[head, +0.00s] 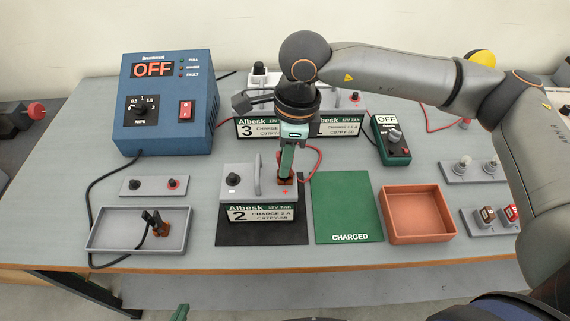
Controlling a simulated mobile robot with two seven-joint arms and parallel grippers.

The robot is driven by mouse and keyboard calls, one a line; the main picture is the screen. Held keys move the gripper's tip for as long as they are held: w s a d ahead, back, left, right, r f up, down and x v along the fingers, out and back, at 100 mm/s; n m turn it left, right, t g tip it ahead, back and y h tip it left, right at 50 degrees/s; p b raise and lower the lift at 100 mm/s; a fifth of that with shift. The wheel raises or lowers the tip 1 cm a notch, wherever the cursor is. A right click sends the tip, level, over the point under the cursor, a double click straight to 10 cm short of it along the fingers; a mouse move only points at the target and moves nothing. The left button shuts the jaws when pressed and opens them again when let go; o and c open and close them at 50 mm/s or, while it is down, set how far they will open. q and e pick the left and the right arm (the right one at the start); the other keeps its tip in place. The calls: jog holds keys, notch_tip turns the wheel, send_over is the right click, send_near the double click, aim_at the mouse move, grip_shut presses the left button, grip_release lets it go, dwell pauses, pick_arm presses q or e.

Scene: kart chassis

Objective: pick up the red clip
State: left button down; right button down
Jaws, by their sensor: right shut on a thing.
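The red clip (287,181) is at the right-hand terminal of battery 2 (262,213), in the middle of the table. My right gripper (286,172) points straight down from above and is shut on this clip. A red lead loops out to the right of the clip. I cannot tell whether the clip's jaws grip the terminal, as the fingers partly hide it. Only a green tip of my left gripper (181,312) shows at the bottom edge, in front of the table.
A blue charger (168,100) reading OFF stands at the back left. A grey tray (108,228) at the front left holds a dark clip (157,223). Right of battery 2 are an empty green CHARGED mat (346,205) and an empty orange tray (418,238). Battery 3 (258,128) stands behind.

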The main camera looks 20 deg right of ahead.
jog(key=shift+r, duration=0.15)
dwell(0.3)
jog(key=shift+r, duration=0.25)
notch_tip(320, 180, up, 2)
jog(key=shift+r+b, duration=0.15)
jog(key=shift+b, duration=0.5)
jog(key=s+a+r+b, duration=0.2)
jog(key=s+a+r, duration=0.4)
jog(key=s+r, duration=0.4)
jog(key=shift+s+a, duration=0.35)
jog(key=shift+s, duration=0.8)
jog(key=shift+f, duration=0.1)
